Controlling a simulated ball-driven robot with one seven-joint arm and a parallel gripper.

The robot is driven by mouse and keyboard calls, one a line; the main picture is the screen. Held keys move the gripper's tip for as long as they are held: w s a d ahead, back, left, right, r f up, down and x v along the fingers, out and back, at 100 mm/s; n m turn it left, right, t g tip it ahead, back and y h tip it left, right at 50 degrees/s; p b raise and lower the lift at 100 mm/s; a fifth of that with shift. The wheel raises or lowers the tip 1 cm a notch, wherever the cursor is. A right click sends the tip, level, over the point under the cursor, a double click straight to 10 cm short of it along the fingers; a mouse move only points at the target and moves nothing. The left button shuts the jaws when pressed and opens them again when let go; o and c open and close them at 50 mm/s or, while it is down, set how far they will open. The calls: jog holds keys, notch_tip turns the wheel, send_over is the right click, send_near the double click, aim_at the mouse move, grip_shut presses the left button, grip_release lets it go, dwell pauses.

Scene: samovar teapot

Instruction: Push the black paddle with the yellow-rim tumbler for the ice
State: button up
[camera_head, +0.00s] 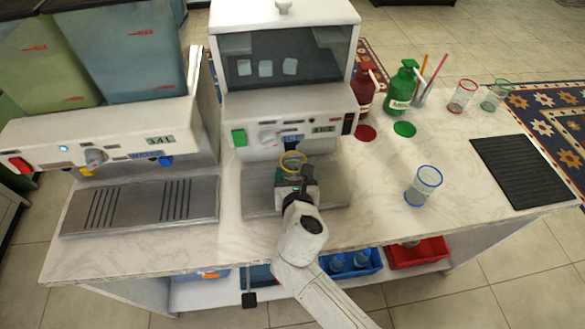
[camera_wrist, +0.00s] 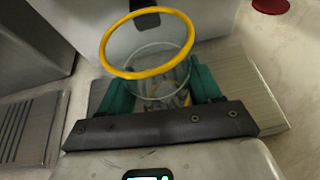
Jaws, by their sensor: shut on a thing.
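The yellow-rim tumbler (camera_head: 293,161) is clear glass and stands upright under the front of the white ice machine (camera_head: 290,110). My gripper (camera_head: 296,184) is shut on it, with a green finger on each side of the glass in the wrist view (camera_wrist: 162,84). The tumbler's yellow rim (camera_wrist: 112,62) is open towards the wrist camera. The black paddle (camera_wrist: 148,20) shows as a dark piece just behind the far rim; I cannot tell whether they touch. Pale shapes show through the glass, but I cannot tell whether they are ice. Ice cubes (camera_head: 265,68) show behind the machine's window.
A grey drip tray (camera_head: 258,195) lies beneath the tumbler. The water machine (camera_head: 110,140) stands to the left. A blue-rim tumbler (camera_head: 423,186), a green bottle (camera_head: 401,90) and a black ribbed mat (camera_head: 525,170) are to the right. Counter between is clear.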

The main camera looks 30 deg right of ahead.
jog(key=shift+s+a, duration=0.3)
jog(key=shift+s, duration=0.55)
jog(key=shift+s+a+p, duration=0.35)
jog(key=shift+s+a, duration=0.15)
jog(key=shift+s, duration=1.1)
jog(key=shift+s+a+p, duration=0.4)
jog(key=shift+s+a, duration=0.15)
jog(key=shift+s, duration=1)
jog(key=shift+s+a+p, duration=0.35)
jog(key=shift+s+a, duration=0.15)
jog(key=shift+s, duration=1.1)
